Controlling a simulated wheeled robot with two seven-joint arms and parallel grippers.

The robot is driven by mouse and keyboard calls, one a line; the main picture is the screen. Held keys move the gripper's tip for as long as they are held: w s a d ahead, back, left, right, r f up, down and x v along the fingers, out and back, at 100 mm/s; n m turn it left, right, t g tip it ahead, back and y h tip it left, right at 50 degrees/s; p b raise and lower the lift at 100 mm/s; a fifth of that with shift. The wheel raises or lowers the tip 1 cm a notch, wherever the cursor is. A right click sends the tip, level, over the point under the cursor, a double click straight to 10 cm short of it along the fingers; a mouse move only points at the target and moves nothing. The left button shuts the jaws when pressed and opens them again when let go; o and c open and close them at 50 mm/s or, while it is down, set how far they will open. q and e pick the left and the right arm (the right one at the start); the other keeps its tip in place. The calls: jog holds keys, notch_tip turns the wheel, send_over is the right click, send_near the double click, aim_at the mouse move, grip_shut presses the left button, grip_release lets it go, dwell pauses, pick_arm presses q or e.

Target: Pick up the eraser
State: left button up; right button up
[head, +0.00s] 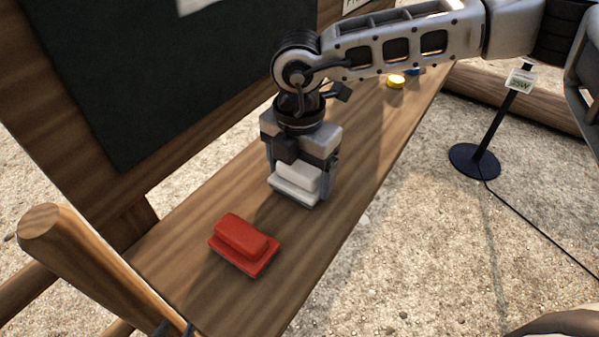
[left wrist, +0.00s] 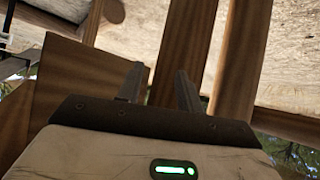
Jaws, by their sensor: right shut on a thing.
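A white block shaped like an eraser (head: 295,187) is between the fingers of my right gripper (head: 300,185), which is shut on it at the shelf. I cannot tell whether the block touches the wood. A red block of similar shape (head: 241,243) lies on the wooden shelf (head: 205,290), nearer and to the left, apart from the gripper. My left gripper (left wrist: 158,85) shows in the left wrist view with its fingers apart and nothing between them. In the head view only small dark tips at the bottom left edge may belong to it.
A dark board (head: 150,70) in a wooden frame stands behind the shelf. A yellow round thing (head: 396,81) and a blue one (head: 413,71) lie at the shelf's far end. A wooden post (head: 75,255) rises at left. A sign stand (head: 474,161) is on the gravel.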

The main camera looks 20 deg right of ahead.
jog(key=shift+r, duration=0.4)
pick_arm(q)
jog(key=f+b, duration=0.1)
jog(key=b, duration=0.3)
jog(key=shift+d+f, duration=0.35)
pick_arm(e)
jog(key=s+a+r, duration=0.4)
jog(key=s+r, duration=0.7)
jog(key=s, duration=0.2)
jog(key=shift+s+r, duration=0.25)
jog(key=shift+r, duration=0.15)
jog(key=shift+o, duration=0.4)
jog(key=shift+d, duration=0.1)
